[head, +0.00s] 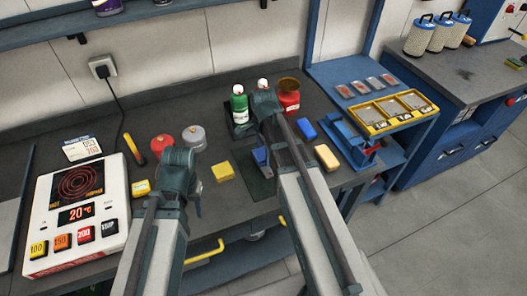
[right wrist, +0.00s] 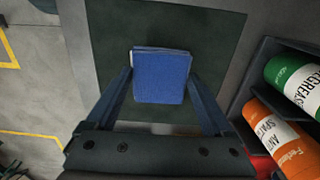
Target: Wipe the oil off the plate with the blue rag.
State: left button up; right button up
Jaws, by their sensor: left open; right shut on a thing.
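The blue rag (right wrist: 162,78) is a folded pad between the two fingers of my right gripper (right wrist: 163,88), which is shut on it. In the head view the rag (head: 260,156) shows partly behind my right forearm. It is over a dark, greenish flat square (right wrist: 220,35), which looks like the plate; in the head view this square (head: 259,183) is partly covered by my arm. I cannot make out any oil on it, nor whether the rag touches it. My left gripper (head: 196,207) is open and empty at the bench's front, left of the square.
A green degreaser bottle (head: 239,108) and a red container (head: 289,97) stand behind the square. A yellow block (head: 222,172) lies left of it; a tan block (head: 327,158) and blue vise (head: 350,140) are to the right.

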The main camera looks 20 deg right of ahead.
pick_arm(q)
jog(key=shift+r, duration=0.55)
pick_arm(e)
jog(key=shift+r, duration=0.6)
notch_tip(320, 180, up, 3)
jog(key=p, duration=0.3)
pick_arm(q)
notch_tip(320, 180, up, 3)
